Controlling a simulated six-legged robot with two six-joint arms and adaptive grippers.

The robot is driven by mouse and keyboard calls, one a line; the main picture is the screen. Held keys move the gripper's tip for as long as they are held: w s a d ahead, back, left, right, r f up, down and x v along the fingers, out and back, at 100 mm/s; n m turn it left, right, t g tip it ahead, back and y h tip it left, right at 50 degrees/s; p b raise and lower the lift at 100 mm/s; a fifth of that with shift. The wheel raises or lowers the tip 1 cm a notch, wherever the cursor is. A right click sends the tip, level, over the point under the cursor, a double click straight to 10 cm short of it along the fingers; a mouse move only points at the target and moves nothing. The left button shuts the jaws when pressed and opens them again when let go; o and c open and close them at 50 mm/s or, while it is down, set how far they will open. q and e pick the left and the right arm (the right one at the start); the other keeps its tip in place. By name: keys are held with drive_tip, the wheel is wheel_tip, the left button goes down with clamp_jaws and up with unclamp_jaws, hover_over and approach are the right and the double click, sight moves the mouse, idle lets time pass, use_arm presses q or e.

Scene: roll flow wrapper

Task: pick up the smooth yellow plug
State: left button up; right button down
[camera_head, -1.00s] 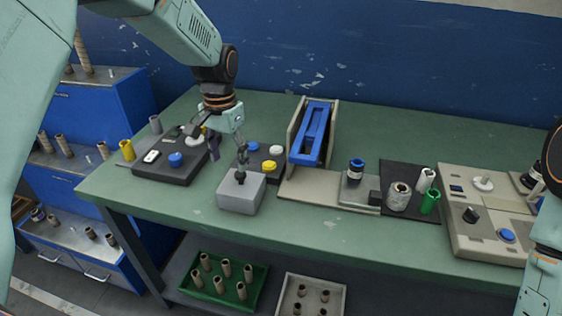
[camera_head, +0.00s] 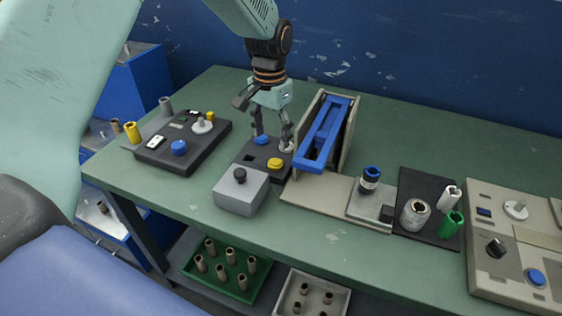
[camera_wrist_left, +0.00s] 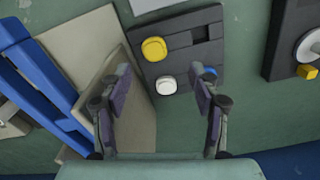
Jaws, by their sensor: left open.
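A yellow plug (camera_head: 275,163) sits in a dark block (camera_head: 252,157) on the green workbench, with a blue plug (camera_head: 262,139) and a white plug (camera_head: 286,147) behind it. The yellow plug also shows in the left wrist view (camera_wrist_left: 154,49), with the white plug (camera_wrist_left: 167,86) between it and my gripper. My left gripper (camera_head: 273,138) is open and empty, pointing down over the back of the block. In the left wrist view its fingers (camera_wrist_left: 158,80) stand apart around the white plug's side of the block. My right gripper is out of view.
A grey box with a black knob (camera_head: 240,191) stands in front of the block. A blue-railed holder (camera_head: 325,130) rises close on its right. A dark control panel (camera_head: 183,147) and a yellow cylinder (camera_head: 132,132) are to the left. The front bench is clear between fixtures.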

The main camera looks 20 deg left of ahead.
sight(275, 163)
use_arm(q)
drive_tip(key=shift+s+d+f, duration=0.15)
drive_tip(key=shift+d+f, duration=0.1)
drive_tip(key=shift+f, duration=0.45)
drive_tip(key=shift+s+d+f, duration=0.1)
drive_tip(key=shift+d+f, duration=0.15)
drive_tip(key=shift+f, duration=0.45)
drive_tip(key=f, duration=0.2)
drive_tip(key=f+b, duration=0.1)
drive_tip(key=f, duration=0.1)
drive_tip(key=shift+a+f, duration=0.2)
drive_tip(key=shift+f, duration=0.05)
drive_tip(key=shift+d, duration=0.25)
drive_tip(key=shift+a, duration=0.25)
drive_tip(key=c, duration=0.5)
drive_tip(key=shift+d, duration=0.2)
drive_tip(key=c, duration=0.4)
